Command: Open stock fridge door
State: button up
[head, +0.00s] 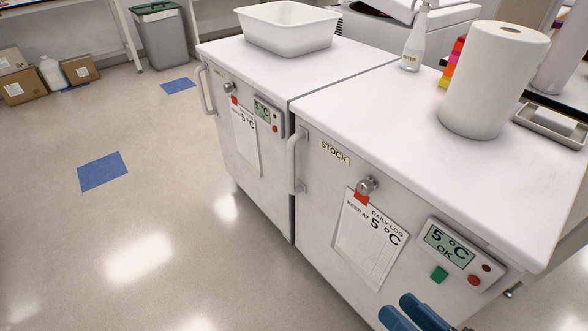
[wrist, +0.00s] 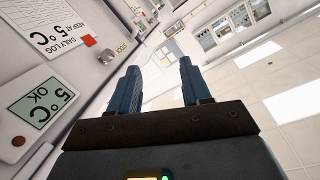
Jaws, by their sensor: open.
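The stock fridge (head: 322,205) is the right one of two white under-counter fridges in the head view. Its door is shut and carries a "STOCK" label (head: 335,152). A vertical grey bar handle (head: 295,160) runs along the door's left edge. A round lock (head: 367,186) sits above a daily log sheet (head: 368,240), right of the handle. My gripper (head: 410,310) shows as blue fingers at the bottom of the head view, below the display and apart from the handle. In the wrist view the gripper (wrist: 160,80) is open and empty; the log sheet (wrist: 48,35) is at left.
The left fridge (head: 232,130) has its own handle (head: 207,88). On top stand a white tub (head: 288,28), a bottle (head: 414,45) and a paper towel roll (head: 490,80). A display (head: 455,250) projects from the stock door. Open floor (head: 130,230) lies left.

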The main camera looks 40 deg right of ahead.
jog(key=w+d+f+m+t+h+b, duration=0.1)
jog(key=w+d+f+m+h+b, duration=0.2)
jog(key=w+f+m, duration=0.6)
jog(key=m+g+h+b, duration=0.2)
jog(key=m+h+b, duration=0.5)
jog(key=m, duration=2)
send_near(291, 164)
jog(key=w+d+y+b, duration=0.1)
jog(key=w+d, duration=0.1)
jog(key=shift+r+b+x, duration=0.15)
jog(key=shift+b+x, duration=0.4)
jog(key=shift+x, duration=1.55)
jog(key=shift+r+b+x, duration=0.15)
jog(key=shift+b+x, duration=0.35)
jog(key=shift+x, duration=1.6)
jog(key=shift+c, duration=0.5)
grip_shut()
